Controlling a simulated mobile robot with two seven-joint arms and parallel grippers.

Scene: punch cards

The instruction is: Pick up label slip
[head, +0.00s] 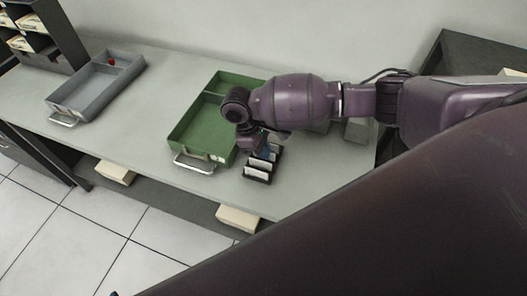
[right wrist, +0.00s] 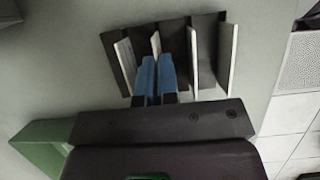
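A small black rack (head: 266,163) holds several upright white label slips (head: 257,172) on the table, to the right of the green tray. The rack (right wrist: 213,90) and its slips also show in the right wrist view. My right gripper (right wrist: 157,75) has its blue fingertips close together inside the rack, on either side of one label slip (right wrist: 155,42). That slip stands upright, its lower part hidden by the fingers. In the head view the right gripper (head: 265,150) reaches down over the rack, and the wrist hides part of it. My left gripper is not in view.
A green tray (head: 186,128) with a metal handle stands left of the rack, close to the wrist. A grey tray (head: 75,87) with a small red thing inside stands at the far left, beside a dark shelf unit (head: 45,40). The table between the trays is clear.

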